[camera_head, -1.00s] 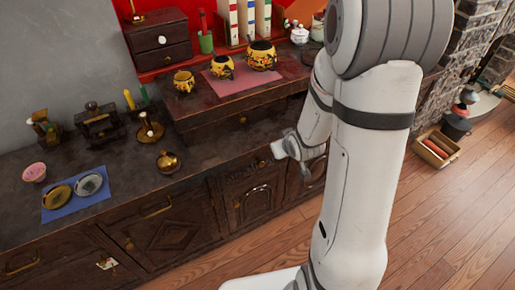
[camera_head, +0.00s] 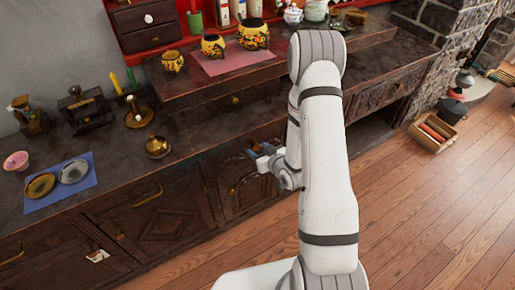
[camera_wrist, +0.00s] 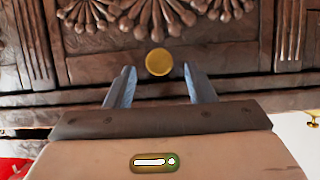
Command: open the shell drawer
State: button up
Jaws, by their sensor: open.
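In the wrist view, a dark carved wooden front with fan-shaped shell reliefs (camera_wrist: 175,15) fills the top of the picture. My gripper (camera_wrist: 158,76) is open, with one blue-grey finger on each side of the knob's line. The knob shows just beyond and between the fingertips; contact cannot be told. In the head view, my gripper (camera_head: 257,160) is close to the cabinet's front, below the countertop. My arm hides part of the front there, and the shell carving cannot be made out in that view.
The dark countertop (camera_head: 110,145) holds a blue mat (camera_head: 90,186), a brass pot (camera_head: 157,146) and other small items. A raised shelf carries yellow pots (camera_head: 254,34) on a pink mat. A wooden crate (camera_head: 434,131) stands on the floor at right. The foreground floor is open.

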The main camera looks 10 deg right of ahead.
jog(key=shift+x, duration=1.25)
grip_shut()
